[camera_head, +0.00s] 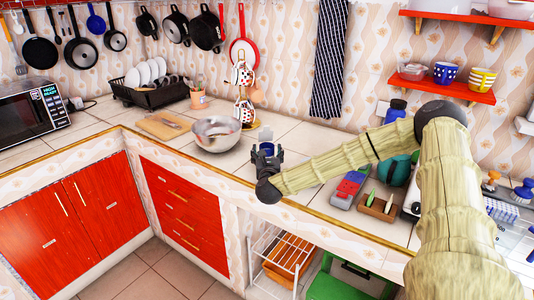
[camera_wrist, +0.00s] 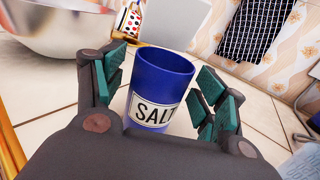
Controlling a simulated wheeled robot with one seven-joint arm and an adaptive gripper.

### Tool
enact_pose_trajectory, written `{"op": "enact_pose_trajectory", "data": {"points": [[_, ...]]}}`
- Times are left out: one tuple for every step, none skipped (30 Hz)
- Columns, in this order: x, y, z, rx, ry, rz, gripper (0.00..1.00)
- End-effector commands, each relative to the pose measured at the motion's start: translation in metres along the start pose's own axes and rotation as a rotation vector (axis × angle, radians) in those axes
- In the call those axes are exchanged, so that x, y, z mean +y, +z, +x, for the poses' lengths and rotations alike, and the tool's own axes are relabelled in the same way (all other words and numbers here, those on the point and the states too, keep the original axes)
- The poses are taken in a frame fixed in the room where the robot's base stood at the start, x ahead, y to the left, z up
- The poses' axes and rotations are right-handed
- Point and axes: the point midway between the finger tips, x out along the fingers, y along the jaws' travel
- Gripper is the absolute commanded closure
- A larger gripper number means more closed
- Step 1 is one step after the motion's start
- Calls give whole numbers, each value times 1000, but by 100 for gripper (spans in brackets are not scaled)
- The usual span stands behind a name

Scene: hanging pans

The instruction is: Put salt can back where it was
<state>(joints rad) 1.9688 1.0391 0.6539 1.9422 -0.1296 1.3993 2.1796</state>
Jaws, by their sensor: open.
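I see a gap on the right side; on the left the pads are close to the can. In the head view the can (camera_head: 266,149) shows small and blue between the fingers of my gripper (camera_head: 268,158).
A metal bowl (camera_head: 216,134) stands just left of my gripper. Behind are a mug stand (camera_head: 245,95) and a dish rack (camera_head: 150,92). To the right lie a red-and-blue package (camera_head: 349,187) and a wooden holder (camera_head: 378,207). A red shelf (camera_head: 440,85) with mugs hangs above right.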

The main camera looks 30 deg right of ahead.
Motion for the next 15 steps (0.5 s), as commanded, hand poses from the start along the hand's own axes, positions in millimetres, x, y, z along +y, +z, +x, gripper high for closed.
{"op": "enact_pose_trajectory", "data": {"points": [[0, -3, -8, 2, 2, 2, 28], [0, -3, -12, 2, 3, 2, 28], [0, -3, -19, 2, 2, 2, 28], [0, -3, -24, 2, 2, 2, 28], [0, -3, -30, 2, 3, 2, 28], [0, -3, -37, 2, 2, 2, 28], [0, -3, -43, 2, 2, 3, 28], [0, -3, -48, 2, 2, 3, 28], [0, -3, -56, 2, 2, 2, 28], [0, -3, -62, 2, 3, 2, 28], [1, -4, -68, 3, 3, 1, 28], [0, -3, -74, 2, 2, 1, 28], [0, -3, -80, 3, 3, 2, 28], [0, -3, -84, 2, 2, 2, 28], [0, -3, -90, 2, 2, 2, 28]]}}
